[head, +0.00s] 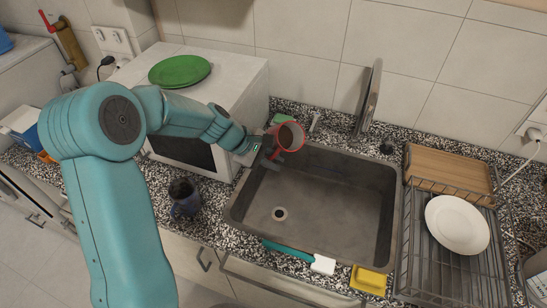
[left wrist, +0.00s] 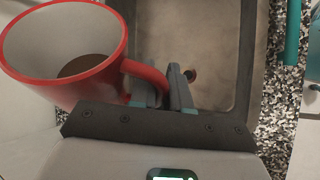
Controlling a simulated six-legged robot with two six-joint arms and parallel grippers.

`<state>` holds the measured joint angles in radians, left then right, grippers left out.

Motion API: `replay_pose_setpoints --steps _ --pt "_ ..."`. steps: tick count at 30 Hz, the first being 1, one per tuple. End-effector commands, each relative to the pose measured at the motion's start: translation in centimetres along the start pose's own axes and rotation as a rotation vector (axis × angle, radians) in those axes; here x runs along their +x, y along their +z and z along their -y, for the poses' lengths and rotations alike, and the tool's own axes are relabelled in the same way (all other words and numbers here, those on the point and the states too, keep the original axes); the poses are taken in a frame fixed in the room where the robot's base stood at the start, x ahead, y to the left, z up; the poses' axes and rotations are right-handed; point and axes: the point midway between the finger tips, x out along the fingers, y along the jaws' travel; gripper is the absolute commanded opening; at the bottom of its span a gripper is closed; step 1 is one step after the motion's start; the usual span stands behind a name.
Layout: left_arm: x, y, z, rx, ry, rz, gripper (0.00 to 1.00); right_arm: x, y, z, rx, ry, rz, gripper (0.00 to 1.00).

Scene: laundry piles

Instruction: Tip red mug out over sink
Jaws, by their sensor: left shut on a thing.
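The red mug (head: 291,136) is in my left gripper (head: 271,155), over the back left corner of the sink (head: 320,205). In the left wrist view the red mug (left wrist: 70,50) has a red rim and handle, a pale inside and some brown liquid in the bottom. My left gripper (left wrist: 168,85) is shut on its handle there. The mug looks tilted only a little, with its mouth up. The sink basin is empty, with its drain (head: 280,213) in view. My right gripper is not in view.
A dark mug (head: 184,196) stands on the counter left of the sink. A white microwave (head: 205,95) with a green plate (head: 179,71) stands at the back left. A dish rack (head: 455,250) stands right. A brush (head: 322,265) and yellow sponge (head: 368,280) lie in front.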

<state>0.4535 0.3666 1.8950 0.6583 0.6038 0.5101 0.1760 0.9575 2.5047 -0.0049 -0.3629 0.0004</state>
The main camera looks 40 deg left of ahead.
Motion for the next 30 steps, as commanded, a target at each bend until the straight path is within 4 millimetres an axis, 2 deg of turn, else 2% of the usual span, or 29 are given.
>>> replay_pose_setpoints --steps 30 --pt "3.8 -2.3 2.2 0.031 0.014 -0.037 0.00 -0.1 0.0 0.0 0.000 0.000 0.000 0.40"
